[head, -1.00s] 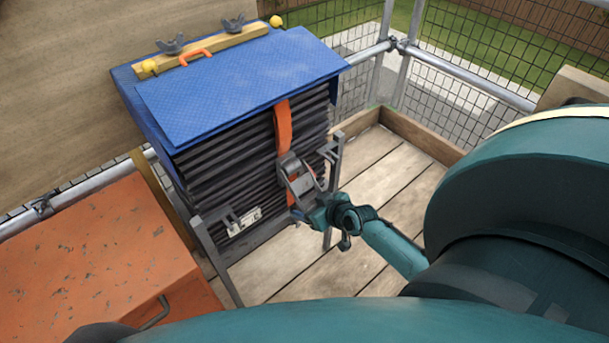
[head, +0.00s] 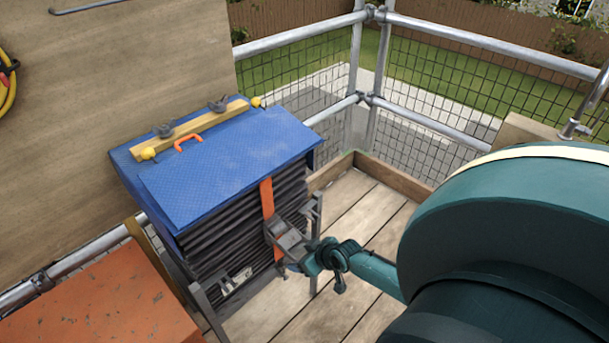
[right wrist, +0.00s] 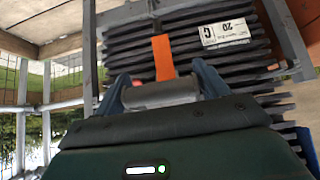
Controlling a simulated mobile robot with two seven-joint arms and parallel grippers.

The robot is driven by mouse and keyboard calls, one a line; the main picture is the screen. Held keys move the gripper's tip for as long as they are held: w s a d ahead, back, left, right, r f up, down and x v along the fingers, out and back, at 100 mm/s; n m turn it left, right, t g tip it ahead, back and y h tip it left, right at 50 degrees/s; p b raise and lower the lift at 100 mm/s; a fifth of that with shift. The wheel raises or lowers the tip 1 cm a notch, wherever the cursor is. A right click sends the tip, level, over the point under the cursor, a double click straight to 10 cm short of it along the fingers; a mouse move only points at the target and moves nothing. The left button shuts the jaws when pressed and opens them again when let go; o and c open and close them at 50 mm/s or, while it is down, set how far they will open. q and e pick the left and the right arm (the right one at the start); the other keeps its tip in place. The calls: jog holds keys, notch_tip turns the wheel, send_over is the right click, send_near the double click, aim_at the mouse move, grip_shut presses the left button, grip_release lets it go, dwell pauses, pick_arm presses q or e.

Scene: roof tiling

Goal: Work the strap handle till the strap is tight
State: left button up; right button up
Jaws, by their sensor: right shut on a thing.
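An orange strap (head: 266,197) runs down the front of a stack of dark tiles (head: 222,230) under a blue cover (head: 220,160). A grey strap handle (head: 284,236) sits on the strap partway down the stack. My right gripper (head: 300,262) is shut on the handle. In the right wrist view the handle's grey bar (right wrist: 160,93) lies between the two fingers, with the orange strap (right wrist: 163,57) just beyond it. Whether the strap is taut I cannot tell. My left gripper is not in view.
An orange chest (head: 100,305) stands at the lower left. A grey metal frame (head: 316,215) stands beside the stack. A wooden batten (head: 200,127) lies on the cover. Mesh and tube railings (head: 440,120) enclose the plank floor (head: 350,220), which has clear room right of the stack.

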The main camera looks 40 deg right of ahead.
jog(key=shift+s+d+f, duration=0.1)
jog(key=shift+s, duration=0.1)
jog(key=o, duration=1.2)
jog(key=shift+o, duration=0.9)
jog(key=shift+r, duration=0.25)
jog(key=p+v, duration=0.2)
jog(key=v, duration=1.1)
jog(key=shift+p, duration=0.35)
